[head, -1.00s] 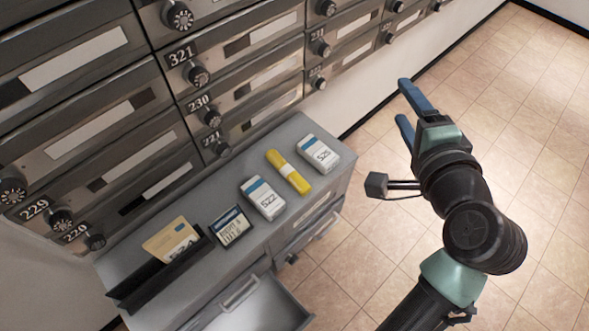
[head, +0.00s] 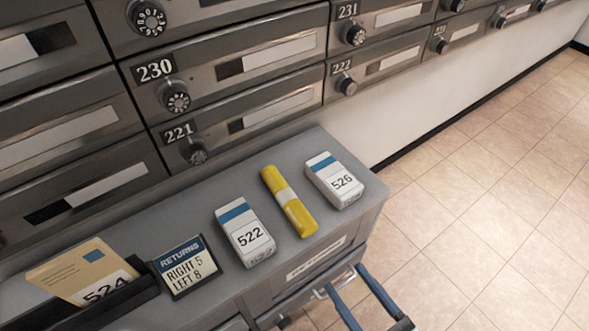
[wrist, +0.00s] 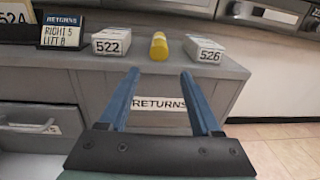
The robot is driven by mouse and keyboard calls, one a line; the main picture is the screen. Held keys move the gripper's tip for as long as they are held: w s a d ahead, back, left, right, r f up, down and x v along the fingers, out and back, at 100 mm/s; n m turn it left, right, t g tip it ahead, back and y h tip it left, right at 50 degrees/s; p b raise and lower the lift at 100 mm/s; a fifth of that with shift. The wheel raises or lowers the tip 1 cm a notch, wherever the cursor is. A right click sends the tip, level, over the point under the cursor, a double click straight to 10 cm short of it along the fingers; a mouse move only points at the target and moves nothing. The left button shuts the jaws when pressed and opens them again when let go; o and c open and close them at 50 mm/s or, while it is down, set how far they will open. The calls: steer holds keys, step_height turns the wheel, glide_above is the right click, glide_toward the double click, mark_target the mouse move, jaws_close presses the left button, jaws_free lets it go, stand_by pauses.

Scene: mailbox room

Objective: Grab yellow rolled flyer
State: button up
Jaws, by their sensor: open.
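The yellow rolled flyer (head: 289,202) lies on the grey cabinet top (head: 190,215), with a white band around its middle. It lies between the white box marked 522 (head: 245,232) and the white box marked 526 (head: 334,181), apart from both. In the wrist view the flyer (wrist: 159,46) shows end-on, beyond and between my fingers. My gripper (wrist: 160,75) is open and empty, in front of the cabinet's RETURNS label. In the head view my gripper's blue fingers (head: 352,293) show at the bottom, in front of the cabinet and below its top.
A RETURNS sign (head: 183,266) and a black holder with an envelope marked 524 (head: 85,272) stand left on the cabinet. Mailboxes with dials (head: 177,97) rise behind. A drawer (wrist: 40,135) shows at lower left in the wrist view. Tiled floor (head: 500,200) at right is clear.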

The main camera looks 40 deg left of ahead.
mark_target(310, 231)
steer(key=b+x, duration=0.2)
steer(key=x, duration=0.9)
steer(key=shift+s+r, duration=0.15)
steer(key=shift+x, duration=1.05)
steer(key=shift+d, duration=0.1)
jaws_close()
steer(key=shift+p, duration=0.35)
stand_by(0.6)
steer(key=shift+r+p, duration=1.95)
steer(key=shift+p, duration=0.5)
